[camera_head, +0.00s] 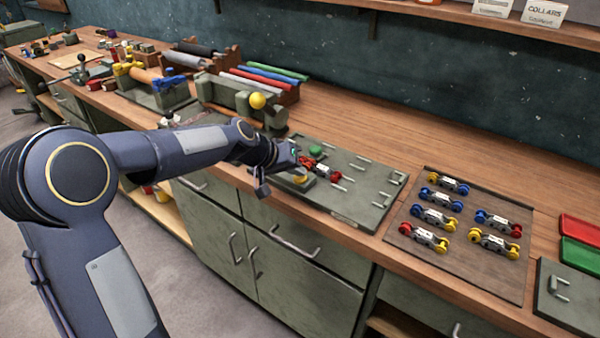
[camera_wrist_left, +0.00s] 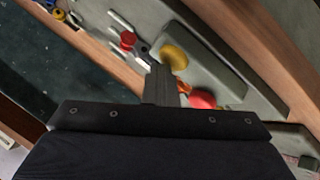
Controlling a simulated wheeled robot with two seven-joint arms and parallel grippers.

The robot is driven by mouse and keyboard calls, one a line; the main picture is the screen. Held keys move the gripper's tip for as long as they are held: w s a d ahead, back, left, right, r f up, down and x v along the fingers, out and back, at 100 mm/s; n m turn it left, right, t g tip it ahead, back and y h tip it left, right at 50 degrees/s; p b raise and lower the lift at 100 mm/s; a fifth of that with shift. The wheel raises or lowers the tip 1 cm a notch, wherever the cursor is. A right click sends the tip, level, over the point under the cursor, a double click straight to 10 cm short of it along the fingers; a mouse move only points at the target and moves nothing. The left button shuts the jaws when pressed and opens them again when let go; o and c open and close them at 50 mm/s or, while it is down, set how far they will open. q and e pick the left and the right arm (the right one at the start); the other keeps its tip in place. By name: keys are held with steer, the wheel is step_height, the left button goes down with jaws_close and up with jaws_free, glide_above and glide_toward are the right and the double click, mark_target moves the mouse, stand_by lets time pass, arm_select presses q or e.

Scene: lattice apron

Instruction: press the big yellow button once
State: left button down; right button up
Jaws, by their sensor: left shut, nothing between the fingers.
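The big yellow button (camera_head: 302,180) sits on the grey-green panel (camera_head: 345,205) at the bench's front edge, partly hidden by my left gripper in the head view. In the left wrist view the yellow button (camera_wrist_left: 174,56) is a round yellow cap just beside the fingertips. My left gripper (camera_head: 285,163) is over the panel's left part. In the left wrist view its dark fingers (camera_wrist_left: 160,75) are shut with nothing between them. I cannot tell whether they touch the button. My right gripper is in neither view.
A red-ended piece (camera_head: 334,177) and a green button (camera_head: 315,152) are on the panel near the gripper. A lever with a yellow ball (camera_head: 257,100) stands behind. A brown tray (camera_head: 465,275) with several coloured-ended pieces lies to the right.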

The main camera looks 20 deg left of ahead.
mark_target(296, 179)
arm_select(q)
steer(key=shift+s+f, duration=0.1)
steer(key=shift+r+p, duration=1)
steer(key=shift+r, duration=0.35)
step_height(296, 179, up, 5)
steer(key=p, duration=0.3)
steer(key=shift+p, duration=0.35)
